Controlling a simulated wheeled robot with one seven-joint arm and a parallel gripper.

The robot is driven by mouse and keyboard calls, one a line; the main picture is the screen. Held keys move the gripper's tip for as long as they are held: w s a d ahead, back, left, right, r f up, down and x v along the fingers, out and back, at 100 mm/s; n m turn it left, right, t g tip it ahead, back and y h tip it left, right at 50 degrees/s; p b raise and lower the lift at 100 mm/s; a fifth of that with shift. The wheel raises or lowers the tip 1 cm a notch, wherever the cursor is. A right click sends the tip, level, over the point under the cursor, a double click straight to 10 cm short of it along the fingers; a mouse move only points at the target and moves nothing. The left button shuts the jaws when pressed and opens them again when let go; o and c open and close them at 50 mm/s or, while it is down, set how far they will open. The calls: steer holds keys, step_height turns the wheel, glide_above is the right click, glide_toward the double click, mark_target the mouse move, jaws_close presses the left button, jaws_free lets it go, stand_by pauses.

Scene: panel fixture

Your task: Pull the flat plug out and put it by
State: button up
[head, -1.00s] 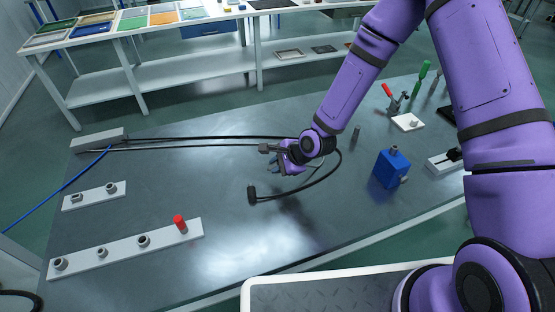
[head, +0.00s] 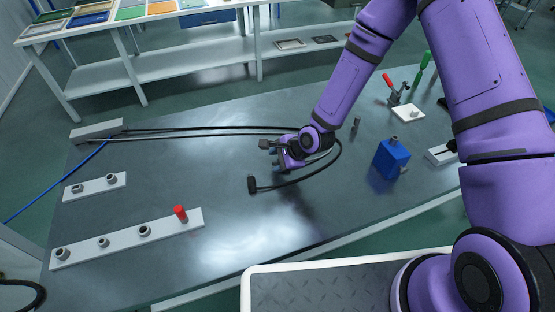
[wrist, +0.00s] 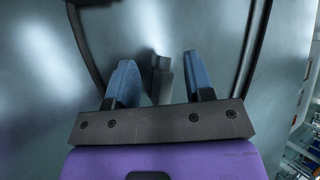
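A black plug (head: 252,185) lies on the dark table at the end of a black cable, left of and nearer than my gripper in the head view. My gripper (head: 275,160) is low over the table with its fingers pointing down. In the wrist view the two blue fingers (wrist: 160,80) are spread apart. A dark grey block-shaped piece (wrist: 161,78) shows between them, with clear gaps on both sides. I cannot tell whether it is the flat plug or how it is seated. My wrist hides this spot in the head view.
Black cables (head: 200,129) run from a grey box (head: 97,131). White strips with round sockets (head: 95,187) and a red-capped post (head: 180,213) are at left. A blue block (head: 391,158) and a white plate (head: 408,114) stand at right. The table's middle front is clear.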

steer(key=s+d+r+n+h, duration=0.2)
steer(key=d+r+n, duration=0.1)
steer(key=d+r, duration=0.55)
steer(key=s+d+r+n+t+h, duration=0.1)
steer(key=s+d+r+n+h, duration=0.3)
steer(key=r, duration=0.8)
steer(key=s+d+r+n+h, duration=0.1)
steer(key=d+r+n, duration=0.1)
steer(key=d+r, duration=0.75)
steer(key=s+d+r+n, duration=0.2)
steer(key=s+r+n, duration=0.1)
steer(key=s+r, duration=0.5)
steer(key=s+d+r+n, duration=0.2)
steer(key=s+r, duration=0.5)
steer(key=s, duration=0.4)
steer(key=shift+r+n+t, duration=0.3)
steer(key=shift+r+n, duration=0.1)
